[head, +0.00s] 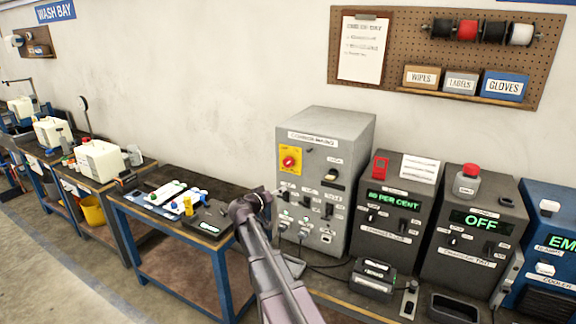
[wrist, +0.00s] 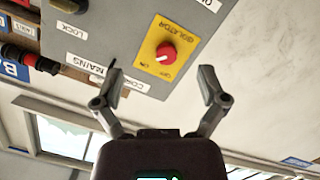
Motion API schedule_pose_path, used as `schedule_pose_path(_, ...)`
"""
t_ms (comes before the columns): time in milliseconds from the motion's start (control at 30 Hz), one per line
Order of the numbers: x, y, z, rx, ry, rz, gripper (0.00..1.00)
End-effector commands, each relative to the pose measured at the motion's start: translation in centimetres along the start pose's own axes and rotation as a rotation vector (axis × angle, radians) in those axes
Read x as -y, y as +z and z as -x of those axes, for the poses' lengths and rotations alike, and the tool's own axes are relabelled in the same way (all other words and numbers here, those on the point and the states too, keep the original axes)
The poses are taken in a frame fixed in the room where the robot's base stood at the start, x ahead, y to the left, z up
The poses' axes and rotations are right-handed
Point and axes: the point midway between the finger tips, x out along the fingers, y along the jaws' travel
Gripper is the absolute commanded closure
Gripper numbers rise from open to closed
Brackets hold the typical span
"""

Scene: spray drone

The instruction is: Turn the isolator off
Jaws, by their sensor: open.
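The isolator is a red rotary knob (head: 290,161) on a yellow plate (head: 284,150), at the upper left of the front of a tall grey cabinet (head: 340,122). In the wrist view the red knob (wrist: 166,53) shows on its yellow plate (wrist: 151,66), lettered ISOLATOR, with small position marks at its edge. My gripper (wrist: 160,80) is open and empty. Its two fingers stand apart, with the knob beyond them and between their directions, not touched. In the head view my gripper (head: 272,192) is in front of the cabinet, below and left of the knob.
Other switches and sockets cover the cabinet's lower front. To its right stand a dark unit reading 80 PER CENT (head: 395,206), another reading OFF (head: 482,222) and a blue unit (head: 548,240). A low bench with small parts (head: 170,270) is at left.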

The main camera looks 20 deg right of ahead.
Motion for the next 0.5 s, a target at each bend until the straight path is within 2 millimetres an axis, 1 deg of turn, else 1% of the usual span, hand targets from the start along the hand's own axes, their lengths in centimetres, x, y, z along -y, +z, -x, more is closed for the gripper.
schedule_pose_path(33, 0.5, -1.3, -0.6, -0.043, 0.007, -0.003, 0.08)
schedule_pose_path(100, 0.8, -2.6, -1.0, -0.093, 0.013, -0.008, 0.08)
schedule_pose_path(200, 1.1, -3.8, -1.3, -0.143, 0.016, -0.01, 0.08)
schedule_pose_path(333, 1.2, -4.5, -1.4, -0.172, 0.018, -0.011, 0.08)
schedule_pose_path(500, 1.2, -4.5, -1.3, -0.176, 0.018, -0.011, 0.08)
